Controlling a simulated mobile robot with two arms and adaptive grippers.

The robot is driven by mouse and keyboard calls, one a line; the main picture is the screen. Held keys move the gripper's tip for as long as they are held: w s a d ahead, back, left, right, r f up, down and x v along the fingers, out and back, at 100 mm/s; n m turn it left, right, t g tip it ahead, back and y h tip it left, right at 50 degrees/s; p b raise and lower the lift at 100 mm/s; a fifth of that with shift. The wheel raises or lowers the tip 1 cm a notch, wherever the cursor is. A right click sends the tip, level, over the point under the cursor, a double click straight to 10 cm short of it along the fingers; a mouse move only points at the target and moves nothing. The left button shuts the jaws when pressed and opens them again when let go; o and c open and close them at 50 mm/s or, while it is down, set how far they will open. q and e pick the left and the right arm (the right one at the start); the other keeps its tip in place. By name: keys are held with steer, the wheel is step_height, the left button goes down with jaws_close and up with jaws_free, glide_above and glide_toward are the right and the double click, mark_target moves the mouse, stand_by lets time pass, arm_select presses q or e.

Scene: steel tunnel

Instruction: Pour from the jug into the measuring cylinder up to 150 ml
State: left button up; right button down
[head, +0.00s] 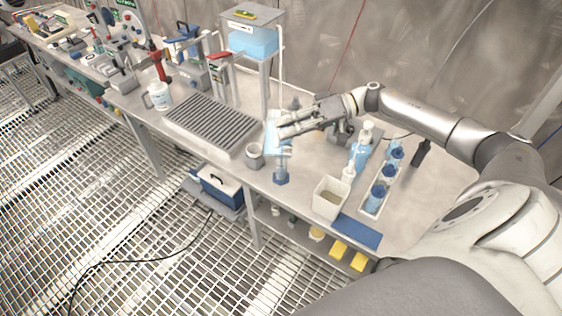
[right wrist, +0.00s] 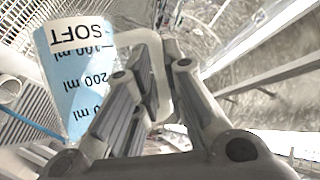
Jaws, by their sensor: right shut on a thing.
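The jug (head: 271,138) is pale blue-white and hangs over the bench at the middle of the head view. In the right wrist view the jug (right wrist: 75,70) shows a "SOFT" label, ml marks and a white handle. My right gripper (head: 284,128) is shut on this handle. The measuring cylinder (head: 281,168) is clear with a blue foot and stands upright on the bench, just below and beside the jug in the head view. I cannot make out its level or any stream. The jug's exact tilt is unclear. My left gripper is not in view.
A grey cup (head: 255,155) stands left of the cylinder, near a ribbed drain rack (head: 212,125). A white bin (head: 331,198), a tray of blue-capped bottles (head: 372,205) and a blue mat (head: 357,232) lie to the right. Another labelled jug (head: 159,97) stands at the left.

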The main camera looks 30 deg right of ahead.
steer(key=shift+w+d+r+m+y+p, duration=0.2)
steer(key=shift+w+d+m+y+p, duration=0.15)
steer(key=shift+p, duration=0.75)
stand_by(2.5)
steer(key=shift+w+d+m+p, duration=0.1)
steer(key=shift+w+m+p, duration=0.2)
steer(key=shift+m+p, duration=0.15)
stand_by(2.0)
steer(key=shift+w+d+f, duration=0.1)
steer(key=shift+w+d, duration=0.05)
stand_by(1.8)
